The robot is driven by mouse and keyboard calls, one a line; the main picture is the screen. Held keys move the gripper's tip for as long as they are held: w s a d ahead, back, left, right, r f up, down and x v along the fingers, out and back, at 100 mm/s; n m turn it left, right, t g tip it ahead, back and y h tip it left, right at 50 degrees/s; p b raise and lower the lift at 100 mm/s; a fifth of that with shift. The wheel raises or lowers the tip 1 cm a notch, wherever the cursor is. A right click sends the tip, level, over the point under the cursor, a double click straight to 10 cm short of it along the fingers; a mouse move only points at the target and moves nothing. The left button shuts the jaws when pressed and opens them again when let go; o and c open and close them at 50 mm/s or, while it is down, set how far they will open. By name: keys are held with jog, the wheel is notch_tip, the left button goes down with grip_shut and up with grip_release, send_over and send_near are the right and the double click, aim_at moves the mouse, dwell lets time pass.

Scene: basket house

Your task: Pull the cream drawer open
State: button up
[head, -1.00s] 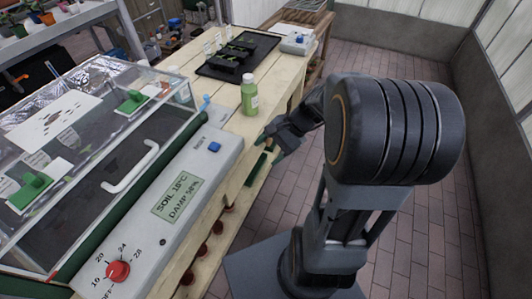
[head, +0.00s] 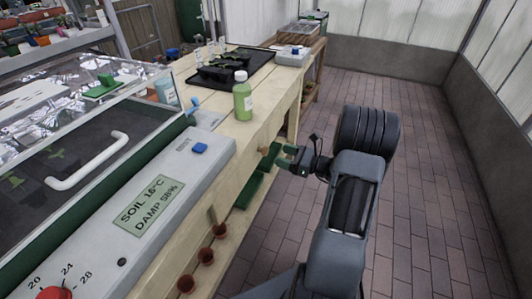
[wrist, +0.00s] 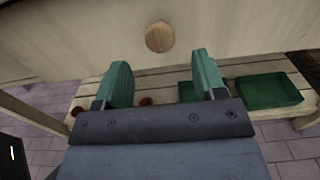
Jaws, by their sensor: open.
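The cream drawer front (wrist: 230,25) fills the top of the wrist view, with a round wooden knob (wrist: 159,37) on it. The drawer looks shut. In the head view, the small knob (head: 264,150) shows on the bench's side. My gripper (wrist: 161,70) is open, its two green fingers spread to the left and right of the knob's line. The knob lies beyond the fingertips, and nothing is between them. In the head view, my gripper (head: 278,157) is close to the drawer front at the bench side.
A green tray (wrist: 262,92) and several small brown pots stand on the slatted shelf below. On the bench are a green bottle (head: 242,100), a black seedling tray (head: 222,72) and a glass-lidded propagator with a grey control panel (head: 160,180). Brick floor right of the bench is clear.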

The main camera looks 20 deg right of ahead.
aim_at(267, 151)
jog(key=b+x, duration=0.1)
jog(key=x, duration=0.6)
jog(key=shift+w+a, duration=0.1)
jog(key=shift+a, duration=0.05)
grip_shut()
dwell(0.5)
